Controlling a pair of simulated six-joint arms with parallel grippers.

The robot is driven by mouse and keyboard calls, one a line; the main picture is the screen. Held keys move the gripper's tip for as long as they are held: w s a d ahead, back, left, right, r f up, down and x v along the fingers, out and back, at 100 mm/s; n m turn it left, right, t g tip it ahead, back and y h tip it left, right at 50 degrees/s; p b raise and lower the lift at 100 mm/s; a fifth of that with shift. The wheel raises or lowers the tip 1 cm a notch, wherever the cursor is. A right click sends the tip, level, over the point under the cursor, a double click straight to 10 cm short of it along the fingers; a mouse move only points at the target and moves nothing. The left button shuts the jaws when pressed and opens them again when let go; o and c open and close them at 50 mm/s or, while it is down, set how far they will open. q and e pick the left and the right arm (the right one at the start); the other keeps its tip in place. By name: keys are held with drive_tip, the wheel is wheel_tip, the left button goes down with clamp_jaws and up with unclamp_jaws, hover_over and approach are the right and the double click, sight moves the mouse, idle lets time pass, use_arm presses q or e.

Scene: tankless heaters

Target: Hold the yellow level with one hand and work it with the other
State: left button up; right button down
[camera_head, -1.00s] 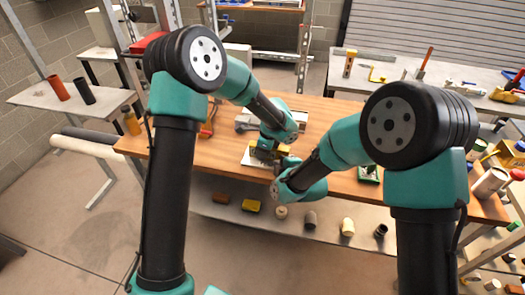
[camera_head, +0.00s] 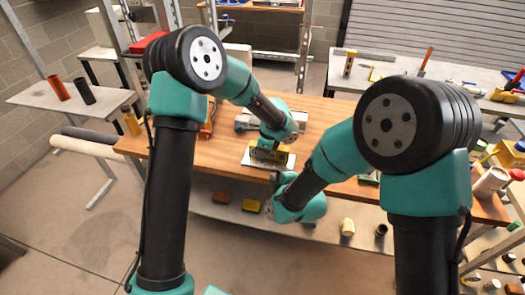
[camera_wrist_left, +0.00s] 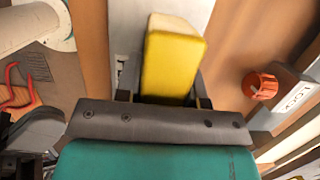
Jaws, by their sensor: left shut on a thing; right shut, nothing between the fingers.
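The yellow level (camera_head: 284,155) is at the front of the wooden bench, over a pale plate (camera_head: 254,163). My left gripper (camera_head: 267,151) is shut on it from above and hides part of it. In the left wrist view the level (camera_wrist_left: 171,68) is a yellow block with a pale end, between the fingers of my left gripper (camera_wrist_left: 168,97). My right gripper (camera_head: 274,181) is shut and empty, at the bench's front edge, apart from the level and nearer the camera. I cannot tell whether the level rests on the plate.
A grey device (camera_head: 243,121) lies on the bench behind my left gripper. The left wrist view shows an orange knob (camera_wrist_left: 262,85) beside a LOCK label (camera_wrist_left: 297,97). A lower shelf (camera_head: 235,213) holds small blocks and cylinders. The bench (camera_head: 190,160) is bare left of the plate.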

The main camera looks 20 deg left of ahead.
use_arm(q)
drive_tip(key=o, duration=1.1)
drive_tip(key=v, duration=1.2)
